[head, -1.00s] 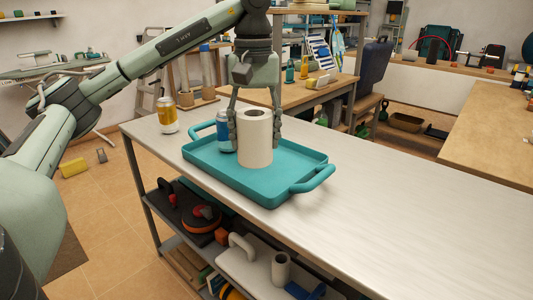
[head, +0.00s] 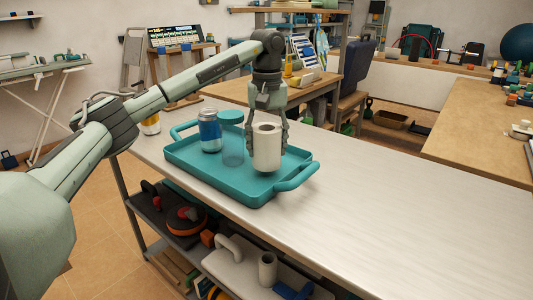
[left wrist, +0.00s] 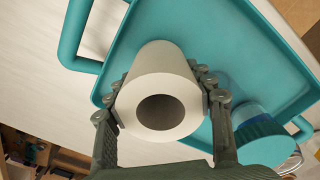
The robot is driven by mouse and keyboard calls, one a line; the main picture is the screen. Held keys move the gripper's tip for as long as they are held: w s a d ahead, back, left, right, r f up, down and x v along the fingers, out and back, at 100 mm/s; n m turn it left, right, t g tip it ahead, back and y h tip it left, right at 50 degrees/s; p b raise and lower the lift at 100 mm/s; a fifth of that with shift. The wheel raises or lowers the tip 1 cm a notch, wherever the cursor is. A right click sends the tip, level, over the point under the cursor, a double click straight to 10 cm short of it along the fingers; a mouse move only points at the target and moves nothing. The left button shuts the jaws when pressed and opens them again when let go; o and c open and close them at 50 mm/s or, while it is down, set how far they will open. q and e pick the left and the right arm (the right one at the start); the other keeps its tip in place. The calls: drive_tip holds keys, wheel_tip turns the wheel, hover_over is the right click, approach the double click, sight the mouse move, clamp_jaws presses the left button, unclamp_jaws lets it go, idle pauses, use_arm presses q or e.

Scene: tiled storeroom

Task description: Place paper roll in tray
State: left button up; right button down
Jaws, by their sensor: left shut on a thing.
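The white paper roll (head: 266,153) stands upright over the right part of the teal tray (head: 262,193). My left gripper (head: 267,138) points down and is shut on the roll, one finger on each side. In the left wrist view the roll (left wrist: 175,62) shows end-on with its dark core, between the fingers of the gripper (left wrist: 162,95), with the tray (left wrist: 225,45) beyond. I cannot tell whether the roll's base touches the tray floor. My right gripper is not in view.
A blue can (head: 210,131) and a clear jar with a teal lid (head: 231,117) stand in the tray left of the roll. The metal tabletop (head: 390,190) right of the tray is clear.

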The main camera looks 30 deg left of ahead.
use_arm(q)
drive_tip(key=shift+f, duration=1.25)
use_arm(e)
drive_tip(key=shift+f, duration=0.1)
use_arm(q)
drive_tip(key=shift+f, duration=0.15)
drive_tip(key=o, duration=1.2)
drive_tip(key=shift+o, duration=0.2)
wheel_tip(320, 180, up, 12)
drive_tip(key=p, duration=0.1)
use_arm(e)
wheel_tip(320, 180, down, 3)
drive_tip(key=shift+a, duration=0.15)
